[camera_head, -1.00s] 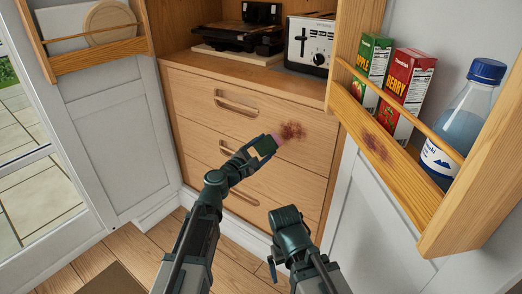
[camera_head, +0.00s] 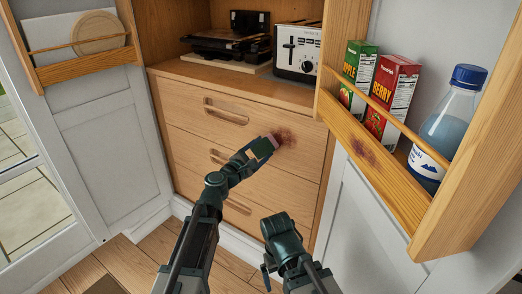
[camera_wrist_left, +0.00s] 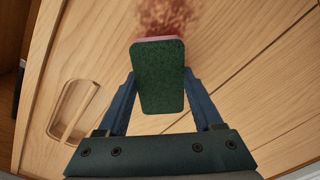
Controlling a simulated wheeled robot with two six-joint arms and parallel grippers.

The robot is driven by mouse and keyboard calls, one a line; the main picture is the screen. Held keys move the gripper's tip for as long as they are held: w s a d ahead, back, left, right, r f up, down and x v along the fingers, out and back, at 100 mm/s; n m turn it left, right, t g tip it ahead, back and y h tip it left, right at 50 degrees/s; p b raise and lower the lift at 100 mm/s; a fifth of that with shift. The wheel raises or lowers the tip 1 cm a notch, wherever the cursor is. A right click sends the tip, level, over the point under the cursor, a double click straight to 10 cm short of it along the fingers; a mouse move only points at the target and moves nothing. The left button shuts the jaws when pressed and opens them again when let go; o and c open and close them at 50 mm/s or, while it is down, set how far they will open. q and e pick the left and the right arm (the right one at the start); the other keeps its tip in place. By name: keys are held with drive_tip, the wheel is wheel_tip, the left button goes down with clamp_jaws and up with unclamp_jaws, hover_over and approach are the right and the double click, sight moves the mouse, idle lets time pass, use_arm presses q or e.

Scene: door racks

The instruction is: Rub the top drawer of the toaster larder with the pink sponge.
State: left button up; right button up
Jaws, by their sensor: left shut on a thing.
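My left gripper (camera_head: 266,147) is shut on the pink sponge (camera_wrist_left: 158,75), which has a dark green side and a thin pink layer. The sponge points at the top drawer (camera_head: 180,97) of the wooden larder. Its pink edge (camera_head: 273,140) is at the left border of a reddish-brown stain (camera_head: 288,135) on that drawer's right part. The stain also shows just beyond the sponge in the left wrist view (camera_wrist_left: 168,16). I cannot tell if the sponge touches the wood. My right gripper (camera_head: 280,226) is low, in front of the drawers; its jaws are not clear.
A toaster (camera_head: 297,50) and a dark appliance (camera_head: 228,48) stand above the drawers. The open right door has a rack (camera_head: 372,160) with two cartons, a bottle (camera_head: 447,125) and another stain. The left door's rack (camera_head: 85,67) holds a round board.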

sight(274, 150)
use_arm(q)
drive_tip(key=shift+x, duration=0.95)
idle(0.3)
drive_tip(key=shift+s+d, duration=0.95)
drive_tip(key=shift+d, duration=0.3)
drive_tip(key=shift+s+d, duration=0.15)
drive_tip(key=shift+d, duration=0.1)
drive_tip(key=shift+s+d, duration=0.45)
drive_tip(key=shift+d, duration=0.35)
drive_tip(key=shift+s+d, duration=0.45)
drive_tip(key=shift+d, duration=0.35)
drive_tip(key=shift+s+d, duration=0.55)
drive_tip(key=shift+d, duration=0.25)
drive_tip(key=shift+s+d, duration=0.55)
drive_tip(key=shift+d, duration=0.2)
drive_tip(key=shift+w+r+p, duration=0.15)
drive_tip(key=shift+r+p, duration=0.85)
